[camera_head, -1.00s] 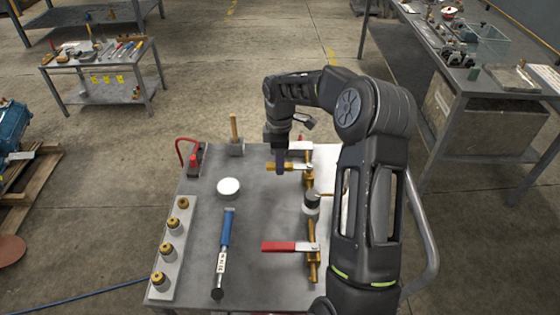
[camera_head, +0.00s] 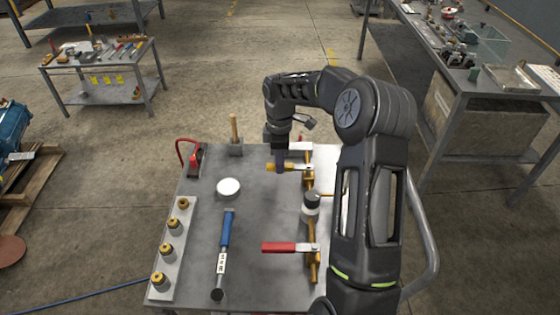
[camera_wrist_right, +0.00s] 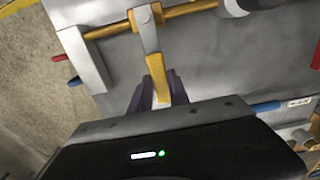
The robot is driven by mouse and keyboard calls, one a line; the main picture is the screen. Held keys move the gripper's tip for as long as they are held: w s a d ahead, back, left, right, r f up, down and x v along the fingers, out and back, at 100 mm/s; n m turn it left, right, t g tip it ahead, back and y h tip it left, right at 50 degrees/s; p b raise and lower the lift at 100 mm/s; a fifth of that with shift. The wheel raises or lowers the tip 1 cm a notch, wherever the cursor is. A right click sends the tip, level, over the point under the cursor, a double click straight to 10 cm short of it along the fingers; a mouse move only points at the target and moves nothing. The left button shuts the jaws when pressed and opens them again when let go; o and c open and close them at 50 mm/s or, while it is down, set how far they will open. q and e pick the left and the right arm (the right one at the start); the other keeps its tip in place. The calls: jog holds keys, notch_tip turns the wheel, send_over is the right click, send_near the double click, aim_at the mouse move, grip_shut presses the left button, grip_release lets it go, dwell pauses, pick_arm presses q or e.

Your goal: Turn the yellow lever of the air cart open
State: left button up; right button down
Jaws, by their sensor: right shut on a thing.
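The yellow lever (camera_head: 271,167) points left from its brass valve at the far right part of the cart top (camera_head: 262,215). In the right wrist view the lever (camera_wrist_right: 152,66) runs down from the brass pipe (camera_wrist_right: 105,31) into my right gripper (camera_wrist_right: 157,92). My right gripper also shows in the head view (camera_head: 280,166), coming down from above and shut on the lever. The fingers hide part of the lever. A second lever, red (camera_head: 284,247), also points left from the same brass pipe, nearer me. My left gripper is not in view.
A round gauge (camera_head: 311,203) stands on the pipe between the levers. A blue-handled tool (camera_head: 225,240), a white disc (camera_head: 228,187), a red-handled clamp (camera_head: 193,158) and a strip of brass fittings (camera_head: 168,249) lie to the left. Free cart surface lies between them.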

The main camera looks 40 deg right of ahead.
jog(key=shift+w+d, duration=0.1)
jog(key=shift+w, duration=0.05)
dwell(0.6)
jog(key=shift+w+d+m, duration=0.5)
jog(key=shift+d+m, duration=0.05)
jog(key=shift+m, duration=0.65)
jog(key=m, duration=0.1)
jog(key=w+d+m, duration=0.1)
jog(key=shift+d+m, duration=0.3)
jog(key=d+m, duration=0.2)
jog(key=m, duration=0.1)
jog(key=shift+w+d+m, duration=0.3)
jog(key=shift+w, duration=0.05)
jog(key=d+m, duration=0.3)
jog(key=m, duration=0.1)
jog(key=shift+s+d+m, duration=0.1)
jog(key=shift+d+m, duration=0.1)
jog(key=shift+m, duration=0.1)
jog(key=shift+s+d+m, duration=0.2)
jog(key=shift+d+m, duration=0.25)
jog(key=shift+m, duration=0.15)
jog(key=shift+s+d+m, duration=0.15)
jog(key=shift+d+m, duration=0.25)
jog(key=shift+m, duration=0.2)
jog(key=shift+s+d+m, duration=0.55)
jog(key=shift+d+m, duration=0.15)
jog(key=shift+m, duration=0.6)
jog(key=c, duration=1.2)
grip_release()
jog(key=shift+c, duration=0.2)
